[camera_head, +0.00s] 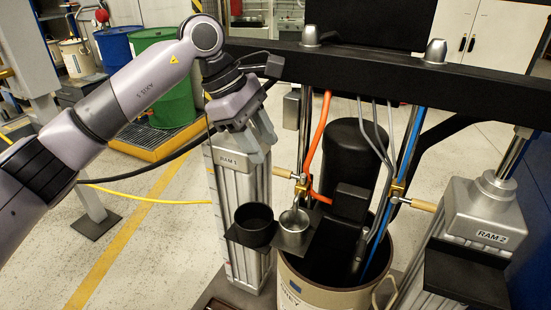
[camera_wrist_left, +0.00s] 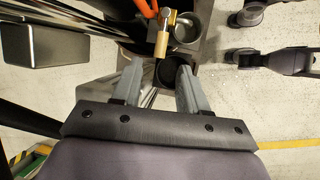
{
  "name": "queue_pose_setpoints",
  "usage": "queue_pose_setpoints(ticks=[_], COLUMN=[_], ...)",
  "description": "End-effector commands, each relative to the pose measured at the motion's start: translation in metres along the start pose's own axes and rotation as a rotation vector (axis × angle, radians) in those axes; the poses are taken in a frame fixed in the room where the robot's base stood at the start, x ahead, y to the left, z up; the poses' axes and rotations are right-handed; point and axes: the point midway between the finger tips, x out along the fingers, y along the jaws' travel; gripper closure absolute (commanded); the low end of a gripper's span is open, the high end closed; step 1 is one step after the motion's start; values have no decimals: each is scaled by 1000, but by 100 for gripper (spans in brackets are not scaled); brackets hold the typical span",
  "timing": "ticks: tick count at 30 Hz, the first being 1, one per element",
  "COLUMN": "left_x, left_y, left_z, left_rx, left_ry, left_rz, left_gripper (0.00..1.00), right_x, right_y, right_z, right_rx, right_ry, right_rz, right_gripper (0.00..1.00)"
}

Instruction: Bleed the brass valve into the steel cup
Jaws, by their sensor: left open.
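A brass valve (camera_head: 301,183) with a wooden handle (camera_head: 283,172) sits at the left of the drum, beside the orange hose. In the left wrist view the handle (camera_wrist_left: 162,45) points toward my fingers. The steel cup (camera_head: 293,226) stands upright on a black shelf below the valve. Its open mouth also shows in the left wrist view (camera_wrist_left: 187,28). My left gripper (camera_head: 261,156) is open and empty, above and left of the handle. In the left wrist view its spread fingers (camera_wrist_left: 158,72) lie either side of the handle's line, apparently not touching. My right gripper is out of view.
A black cup (camera_head: 254,224) stands left of the steel cup on the shelf. The RAM 1 column (camera_head: 238,210) rises close behind my left gripper. A second brass valve (camera_head: 397,192) is right of the hoses. A black crossbeam (camera_head: 380,68) spans above the beige drum (camera_head: 330,297).

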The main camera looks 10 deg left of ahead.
Motion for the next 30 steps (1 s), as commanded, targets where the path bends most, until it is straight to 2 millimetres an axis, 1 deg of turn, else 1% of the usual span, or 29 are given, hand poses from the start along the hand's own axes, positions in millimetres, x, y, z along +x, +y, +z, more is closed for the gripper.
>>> queue_pose_setpoints(ticks=[1,3,6,9,13,19,20,21,23,24,30], left_x=[9,20,34,43,49,49,49,49,49,49,49], left_y=[0,-1,0,0,0,0,0,0,0,0,0], left_z=[1,1,1,1,1,1,1,1,1,1,0], left_rx=[0,1,0,0,1,1,1,1,1,1,-2], left_ry=[-1,-2,-1,-1,-1,-1,-1,-1,-1,-1,0], left_rz=[-3,-5,-3,-1,-1,0,0,0,0,0,1], left_gripper=[57,57,57,57,57,57,60,73,92,100,100], right_x=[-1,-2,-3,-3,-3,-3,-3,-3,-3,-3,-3], right_y=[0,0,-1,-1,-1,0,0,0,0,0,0], right_z=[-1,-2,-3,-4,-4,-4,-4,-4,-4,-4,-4], right_rx=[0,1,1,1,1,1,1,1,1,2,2], right_ry=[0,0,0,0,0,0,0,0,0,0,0], right_rz=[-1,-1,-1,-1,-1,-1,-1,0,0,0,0], right_gripper=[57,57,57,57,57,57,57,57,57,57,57])
